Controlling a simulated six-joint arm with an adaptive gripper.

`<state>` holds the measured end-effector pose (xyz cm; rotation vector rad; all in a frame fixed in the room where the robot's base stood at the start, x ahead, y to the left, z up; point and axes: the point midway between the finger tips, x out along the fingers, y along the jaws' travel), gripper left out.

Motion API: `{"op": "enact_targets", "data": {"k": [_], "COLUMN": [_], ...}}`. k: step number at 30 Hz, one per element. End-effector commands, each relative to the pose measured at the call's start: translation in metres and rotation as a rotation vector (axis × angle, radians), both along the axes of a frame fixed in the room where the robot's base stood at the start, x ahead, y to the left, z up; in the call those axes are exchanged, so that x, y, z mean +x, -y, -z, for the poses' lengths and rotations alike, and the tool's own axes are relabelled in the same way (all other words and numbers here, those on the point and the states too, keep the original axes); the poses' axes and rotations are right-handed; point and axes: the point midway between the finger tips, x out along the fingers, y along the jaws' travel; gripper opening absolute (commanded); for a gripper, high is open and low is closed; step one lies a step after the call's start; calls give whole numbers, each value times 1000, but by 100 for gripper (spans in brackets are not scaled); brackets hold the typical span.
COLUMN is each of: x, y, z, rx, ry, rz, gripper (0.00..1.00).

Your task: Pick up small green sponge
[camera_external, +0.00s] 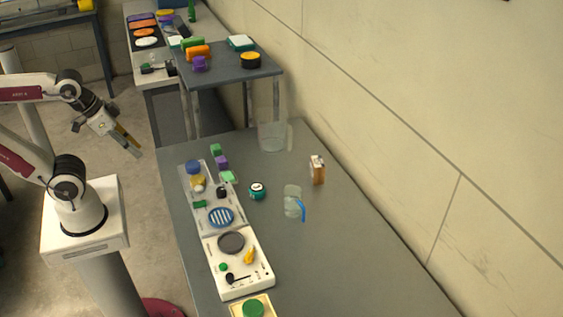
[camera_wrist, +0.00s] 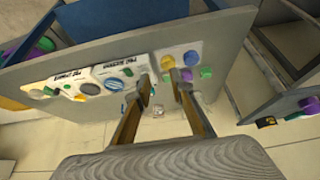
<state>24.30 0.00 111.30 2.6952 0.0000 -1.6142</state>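A small green block (camera_external: 215,149) that looks like a sponge lies at the far left end of the grey table, beside a purple block (camera_external: 221,162). A paler green block (camera_external: 228,177) lies just nearer; I cannot tell which one is the named sponge. In the wrist view, a green piece (camera_wrist: 206,73) shows just right of the fingertips, near a purple piece (camera_wrist: 187,75). My gripper (camera_external: 134,147) hangs left of the table, apart from everything. The wrist view shows its two fingers (camera_wrist: 160,80) spread, with nothing held between them.
White panels (camera_external: 257,284) with knobs and discs line the table's left side. A clear jug (camera_external: 292,203), a teal round item (camera_external: 257,191), a carton (camera_external: 317,171) and a clear container (camera_external: 273,137) stand right of them. A higher shelf (camera_external: 239,62) stands behind. The table's near right is clear.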

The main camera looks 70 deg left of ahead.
Motion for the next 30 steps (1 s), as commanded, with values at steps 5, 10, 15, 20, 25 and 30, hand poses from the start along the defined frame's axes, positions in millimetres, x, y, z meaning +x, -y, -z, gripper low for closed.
{"op": "enact_targets", "data": {"k": [5, 10, 15, 20, 25, 30], "x": [0, 0, 0, 1, 4, 13], "y": [0, 0, -1, -5, -13, -23], "z": [0, 0, 0, 4, 16, 27], "rx": [0, 0, 0, 0, -2, -12], "ry": [0, 0, 0, -17, -73, -139], "rz": [0, 0, -2, -23, -57, -101], "gripper": [51, 51, 51, 51, 51, 51]}}
